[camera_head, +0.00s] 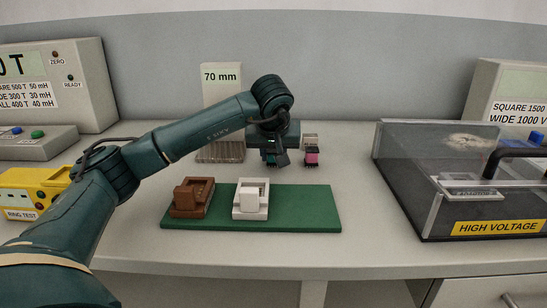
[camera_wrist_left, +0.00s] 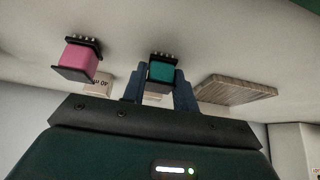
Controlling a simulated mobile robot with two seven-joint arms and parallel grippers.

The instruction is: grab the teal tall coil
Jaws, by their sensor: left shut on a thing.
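The teal coil (camera_wrist_left: 162,72) with black end plates sits between the two fingers of my left gripper (camera_wrist_left: 160,88) in the left wrist view. The gripper is shut on it. In the head view my left gripper (camera_head: 272,157) reaches down at the back of the table, and the teal coil (camera_head: 268,157) is mostly hidden behind the fingers. I cannot tell whether the coil touches the table. My right gripper is not in view.
A pink coil (camera_head: 312,157) stands just right of the gripper. A ridged wooden block (camera_head: 220,152) is to the left. A green board (camera_head: 300,212) with brown (camera_head: 192,198) and white (camera_head: 251,200) fixtures lies in front. A clear high-voltage box (camera_head: 400,190) stands right.

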